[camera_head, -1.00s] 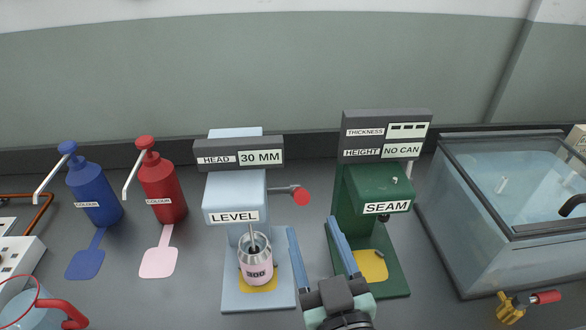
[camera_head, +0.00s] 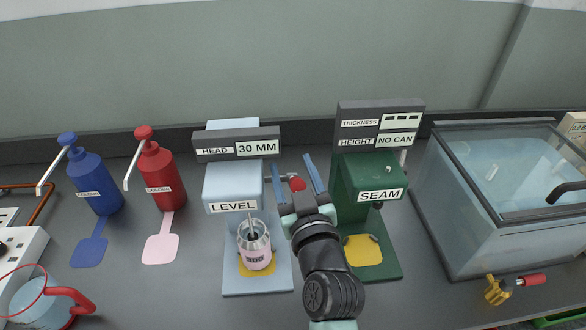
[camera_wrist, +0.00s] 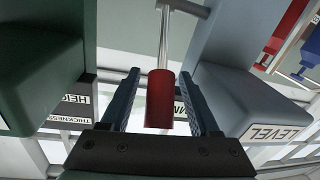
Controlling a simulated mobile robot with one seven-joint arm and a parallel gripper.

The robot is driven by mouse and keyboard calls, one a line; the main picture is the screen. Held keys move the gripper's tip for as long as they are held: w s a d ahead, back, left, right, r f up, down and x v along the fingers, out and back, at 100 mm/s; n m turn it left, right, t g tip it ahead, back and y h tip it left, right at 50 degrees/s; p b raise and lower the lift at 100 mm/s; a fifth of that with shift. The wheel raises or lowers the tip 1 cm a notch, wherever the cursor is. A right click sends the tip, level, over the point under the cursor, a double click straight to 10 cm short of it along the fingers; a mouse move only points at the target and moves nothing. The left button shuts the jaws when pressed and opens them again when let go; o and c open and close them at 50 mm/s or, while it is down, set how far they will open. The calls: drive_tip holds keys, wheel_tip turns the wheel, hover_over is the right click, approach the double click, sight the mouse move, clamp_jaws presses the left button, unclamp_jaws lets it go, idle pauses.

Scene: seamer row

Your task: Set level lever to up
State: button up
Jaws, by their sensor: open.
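The level lever is a thin metal rod with a red knob (camera_head: 297,183) on the right side of the pale blue LEVEL machine (camera_head: 233,185). In the head view the rod sticks out roughly sideways. My gripper (camera_head: 291,160) is open, with one blue finger on each side of the knob. In the wrist view the red knob (camera_wrist: 160,98) hangs between the two fingers (camera_wrist: 160,82), with gaps visible on both sides. The display (camera_head: 257,147) reads HEAD 30 MM.
The green SEAM machine (camera_head: 365,195) stands close on the right of my gripper; its display reads NO CAN. A glass-walled water tank (camera_head: 490,240) is farther right. Blue (camera_head: 92,182) and red (camera_head: 160,178) pump bottles stand left. My forearm covers the gap between the machines.

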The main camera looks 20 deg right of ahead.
clamp_jaws()
idle(1.4)
